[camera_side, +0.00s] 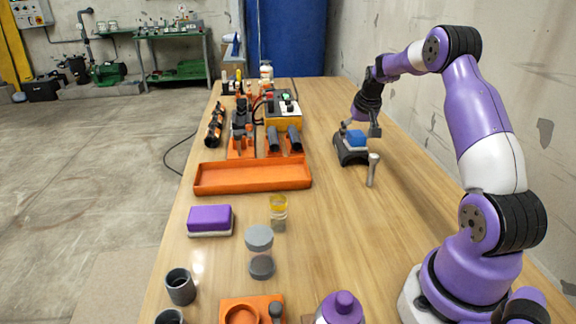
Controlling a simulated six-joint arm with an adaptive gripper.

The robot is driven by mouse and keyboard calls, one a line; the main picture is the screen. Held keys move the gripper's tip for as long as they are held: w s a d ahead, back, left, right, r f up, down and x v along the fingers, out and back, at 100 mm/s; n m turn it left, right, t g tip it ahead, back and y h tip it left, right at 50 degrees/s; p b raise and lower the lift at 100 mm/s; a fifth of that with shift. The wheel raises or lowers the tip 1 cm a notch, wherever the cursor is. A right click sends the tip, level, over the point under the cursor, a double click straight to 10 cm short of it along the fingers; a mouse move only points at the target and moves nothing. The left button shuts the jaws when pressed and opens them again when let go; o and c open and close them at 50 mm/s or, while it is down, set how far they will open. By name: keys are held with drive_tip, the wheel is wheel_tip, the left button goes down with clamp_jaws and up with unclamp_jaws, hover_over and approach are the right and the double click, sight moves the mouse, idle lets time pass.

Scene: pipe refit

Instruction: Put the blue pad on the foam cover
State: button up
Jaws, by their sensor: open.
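The blue pad (357,138) rests on top of a black arched piece (350,155) with a grey upper part, on the right side of the table. My gripper (359,129) points down from above with its fingers apart, one on either side of the blue pad. Whether the fingers touch the pad cannot be told from here. No part is clearly marked as the foam cover; the black arched piece under the pad could be it. A purple block (209,219) on a pale base lies at the left.
A grey upright peg (372,169) stands close in front of the black piece. An empty orange tray (253,177) lies mid-table. Grey jars (259,240), a yellow-topped vial (278,208) and dark pipe pieces (180,287) stand nearer. The wooden table (335,230) is clear right of centre.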

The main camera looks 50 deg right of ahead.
drive_tip(key=v, duration=1.1)
drive_tip(key=a+r+n, duration=0.2)
drive_tip(key=a+r, duration=0.1)
drive_tip(key=a, duration=0.5)
drive_tip(key=s+a+n+t+y, duration=0.1)
drive_tip(key=s+a+n, duration=0.2)
drive_tip(key=a, duration=0.8)
drive_tip(key=s+a+f+n+t+y, duration=0.1)
drive_tip(key=s+a+n+y, duration=0.1)
drive_tip(key=s+a+n, duration=0.2)
drive_tip(key=s+a, duration=0.3)
drive_tip(key=a, duration=0.4)
drive_tip(key=shift+s+a+f, duration=0.3)
drive_tip(key=shift+s+a, duration=0.05)
drive_tip(key=shift+a, duration=0.05)
